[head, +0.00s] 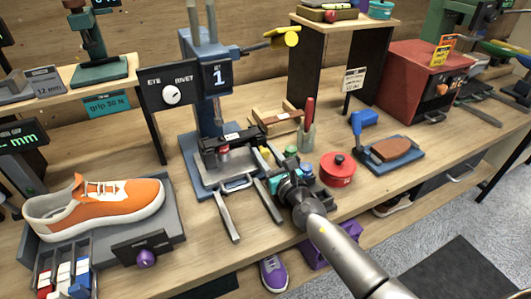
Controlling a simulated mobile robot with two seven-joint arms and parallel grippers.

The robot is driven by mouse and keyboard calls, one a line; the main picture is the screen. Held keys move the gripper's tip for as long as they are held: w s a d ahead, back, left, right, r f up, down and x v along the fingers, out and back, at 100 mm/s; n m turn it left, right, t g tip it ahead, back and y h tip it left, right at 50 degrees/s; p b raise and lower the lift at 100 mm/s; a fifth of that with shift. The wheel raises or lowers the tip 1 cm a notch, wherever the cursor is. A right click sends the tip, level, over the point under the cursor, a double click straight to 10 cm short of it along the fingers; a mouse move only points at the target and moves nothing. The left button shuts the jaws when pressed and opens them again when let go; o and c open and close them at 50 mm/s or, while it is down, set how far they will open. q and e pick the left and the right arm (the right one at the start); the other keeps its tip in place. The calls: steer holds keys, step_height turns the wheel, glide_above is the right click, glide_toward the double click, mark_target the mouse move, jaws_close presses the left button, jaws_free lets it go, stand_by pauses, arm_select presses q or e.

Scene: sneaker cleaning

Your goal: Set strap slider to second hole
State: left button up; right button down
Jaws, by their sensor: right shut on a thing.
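My right gripper (280,184) reaches in from the lower right to the front of the blue press (205,175). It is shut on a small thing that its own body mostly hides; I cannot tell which. Small coloured knobs (291,150) are just behind it. Grey metal bars (228,217) lie to its left, in front of the press. The press display (218,77) reads "1", beside a dial panel marked EYE RIVET (158,88). I cannot clearly make out a strap slider or its holes. My left gripper is not in view.
An orange sneaker (105,205) rests on a grey stand at the left, by a black block with a purple knob (146,259). A round red tin (337,169) stands close right of my right gripper.

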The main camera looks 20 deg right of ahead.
mark_target(242, 168)
steer(key=shift+a, duration=0.25)
stand_by(0.7)
steer(key=a, duration=0.2)
steer(key=a+p, duration=0.1)
steer(key=a, duration=0.2)
steer(key=shift+s+a, duration=0.25)
steer(key=shift+a, duration=0.4)
steer(key=c, duration=0.6)
jaws_free()
steer(key=shift+a, duration=0.1)
steer(key=shift+s+p, duration=0.1)
steer(key=shift+p, duration=0.2)
